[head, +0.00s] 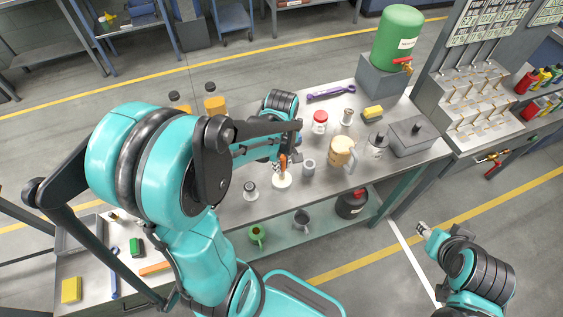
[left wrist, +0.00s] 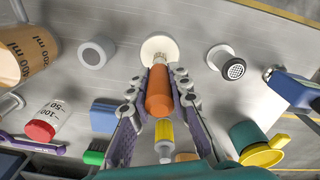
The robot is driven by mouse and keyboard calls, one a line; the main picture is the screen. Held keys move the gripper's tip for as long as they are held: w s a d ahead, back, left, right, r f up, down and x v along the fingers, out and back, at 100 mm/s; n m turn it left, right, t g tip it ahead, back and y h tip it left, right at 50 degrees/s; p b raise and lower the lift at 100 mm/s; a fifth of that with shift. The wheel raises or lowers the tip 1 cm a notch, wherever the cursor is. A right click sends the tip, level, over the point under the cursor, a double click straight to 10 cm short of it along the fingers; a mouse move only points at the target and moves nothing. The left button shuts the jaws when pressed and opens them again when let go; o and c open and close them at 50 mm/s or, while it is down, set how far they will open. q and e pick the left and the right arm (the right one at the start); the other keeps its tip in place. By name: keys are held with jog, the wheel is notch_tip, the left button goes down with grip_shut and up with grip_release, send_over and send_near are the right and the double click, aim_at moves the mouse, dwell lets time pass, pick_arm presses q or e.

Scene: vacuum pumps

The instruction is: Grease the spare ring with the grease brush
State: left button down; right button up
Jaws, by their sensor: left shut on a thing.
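My left gripper (head: 283,162) is shut on the grease brush, gripping its orange handle (left wrist: 159,92); the brush also shows in the head view (head: 283,160). The brush points at a round white piece (head: 281,181) on the bench, also in the left wrist view (left wrist: 159,48). Its bristle end is at or just above that piece; I cannot tell if they touch. I cannot tell whether the white piece is the spare ring or a grease dish, and no other ring is clear. My right gripper (head: 422,229) is away from the bench at the lower right, its jaws too small to judge.
A red-capped jar (head: 320,122) and a purple wrench (head: 330,92) are further back. The front bench edge is near.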

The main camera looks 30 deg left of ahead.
pick_arm(q)
jog(key=shift+f+b, duration=0.5)
jog(key=shift+f, duration=0.05)
dwell(1.9)
jog(key=shift+r+p, duration=2.85)
jog(key=shift+r, duration=0.75)
jog(key=shift+f, duration=0.1)
